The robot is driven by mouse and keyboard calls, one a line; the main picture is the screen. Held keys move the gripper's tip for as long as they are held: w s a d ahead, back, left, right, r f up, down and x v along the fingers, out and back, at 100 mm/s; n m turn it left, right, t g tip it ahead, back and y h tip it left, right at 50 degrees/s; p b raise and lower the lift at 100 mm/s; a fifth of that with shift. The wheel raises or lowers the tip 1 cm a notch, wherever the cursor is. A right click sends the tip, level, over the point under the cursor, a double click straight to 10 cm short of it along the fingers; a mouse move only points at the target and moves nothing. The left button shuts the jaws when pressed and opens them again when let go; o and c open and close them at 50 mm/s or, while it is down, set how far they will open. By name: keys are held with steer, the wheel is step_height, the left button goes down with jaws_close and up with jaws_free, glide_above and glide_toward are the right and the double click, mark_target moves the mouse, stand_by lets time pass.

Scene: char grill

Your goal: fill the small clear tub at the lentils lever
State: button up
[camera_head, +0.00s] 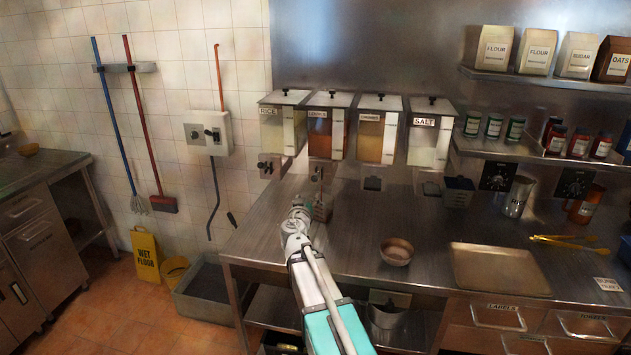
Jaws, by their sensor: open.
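Four wall dispensers hang above the steel counter, and the second from left, the lentils dispenser (326,125), has reddish-brown contents and a small, hard-to-read label. My arm reaches across the counter toward the space under it. My gripper (318,192) is open at the arm's far end, below this dispenser; its fingers are small and blurred. A small brownish container (322,212), possibly the clear tub, stands at or just beside my gripper. I cannot tell whether it touches the fingers or what is in it. The lentils lever is not clearly visible behind my gripper.
The rice dispenser (283,125) is at left; an orange-filled one (377,130) and the salt dispenser (430,135) are at right. A bowl (397,252), a tray (500,268), a dark container (458,191) and a metal cup (517,196) stand on the counter. The front middle counter is partly clear.

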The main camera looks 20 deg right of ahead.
mark_target(314, 181)
steer(key=shift+w+d, duration=0.1)
steer(key=shift+w, duration=0.05)
steer(key=x, duration=1.3)
steer(key=shift+w+d, duration=0.15)
stand_by(0.3)
jaws_close()
